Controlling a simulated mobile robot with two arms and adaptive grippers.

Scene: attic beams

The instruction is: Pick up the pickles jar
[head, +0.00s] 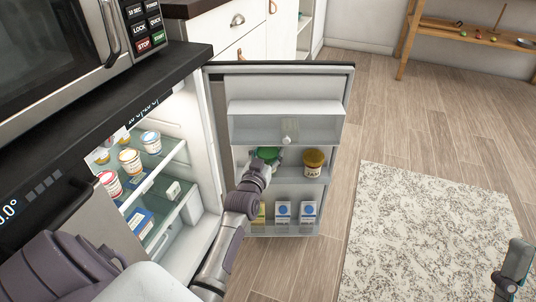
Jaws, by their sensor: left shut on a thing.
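An open fridge door (345,95) holds shelves on its inner face. A jar with a green lid (266,153), which looks like the pickles jar, stands on or just above the middle door shelf. My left gripper (264,163) reaches in from the near side and is shut on this jar; the gripper and wrist hide most of its body. I cannot tell whether the jar still touches the shelf. My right gripper (514,280) shows only in part at the lower right edge, away from the fridge, and its jaws are unclear.
A jar with a brown-yellow lid (314,162) stands just right of the green-lidded jar. Blue-and-white cartons (283,211) stand on the lower door shelf. Several tubs (130,161) sit on glass shelves inside. A rug (430,240) lies on open floor to the right.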

